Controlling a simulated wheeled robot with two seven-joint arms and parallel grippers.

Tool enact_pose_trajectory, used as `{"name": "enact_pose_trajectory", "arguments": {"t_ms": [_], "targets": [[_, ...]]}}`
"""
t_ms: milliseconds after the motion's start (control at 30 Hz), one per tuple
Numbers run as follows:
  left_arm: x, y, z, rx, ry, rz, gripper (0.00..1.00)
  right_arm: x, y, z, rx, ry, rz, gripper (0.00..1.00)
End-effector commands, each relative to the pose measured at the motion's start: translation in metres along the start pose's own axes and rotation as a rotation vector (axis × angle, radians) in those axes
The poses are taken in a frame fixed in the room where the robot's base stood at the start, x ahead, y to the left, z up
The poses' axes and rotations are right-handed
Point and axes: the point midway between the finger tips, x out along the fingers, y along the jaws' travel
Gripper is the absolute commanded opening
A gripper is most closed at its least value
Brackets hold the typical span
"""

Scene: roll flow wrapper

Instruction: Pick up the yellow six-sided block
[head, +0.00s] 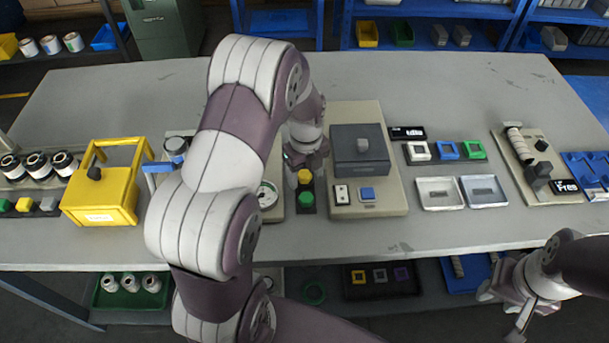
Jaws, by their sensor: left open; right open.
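A small yellow block (305,176) stands beside a green piece (306,198) on a dark base, near the middle of the table. Another small yellow block (23,205) sits in a row at the far left, between a green block and a grey one. Both are too small to count their sides. My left gripper (303,163) is open, pointing down just above and behind the middle yellow block; its fingertips are partly hidden and contact cannot be told. My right gripper (510,308) is open and empty, low at the right, in front of the table edge.
My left arm hides part of the table's middle left. A yellow box with a handle (112,198) stands left of it. A grey machine (362,150) on a beige base is just right of my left gripper. Metal trays (440,206) and coloured frames lie further right. The back of the table is clear.

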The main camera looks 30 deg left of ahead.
Motion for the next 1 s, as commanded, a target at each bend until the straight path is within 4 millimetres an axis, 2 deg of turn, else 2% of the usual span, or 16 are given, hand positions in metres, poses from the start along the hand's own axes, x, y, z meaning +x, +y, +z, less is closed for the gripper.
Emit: {"name": "enact_pose_trajectory", "arguments": {"t_ms": [33,200,567,667,833,1000], "targets": [[0.000,0.000,0.000,0.000,0.000,0.000,0.62,0.000,0.000,0.000,0.000,0.000,0.000,0.43],[0.000,0.000,0.000,0.000,0.000,0.000,0.06,0.000,0.000,0.000,0.000,0.000,0.000,0.43],[-0.004,0.000,0.000,0.000,0.000,0.000,0.05,0.000,0.000,0.000,0.000,0.000,0.000,0.43],[-0.014,-0.001,0.001,0.000,-0.002,-0.002,0.05,0.000,0.000,0.000,0.000,0.000,0.000,0.43],[-0.045,-0.001,-0.001,0.001,-0.002,-0.002,0.05,-0.001,0.000,0.000,0.000,0.000,0.000,0.43],[-0.067,-0.009,-0.043,0.006,-0.002,-0.002,0.05,0.001,0.000,0.000,0.000,0.000,0.000,0.43]]}}
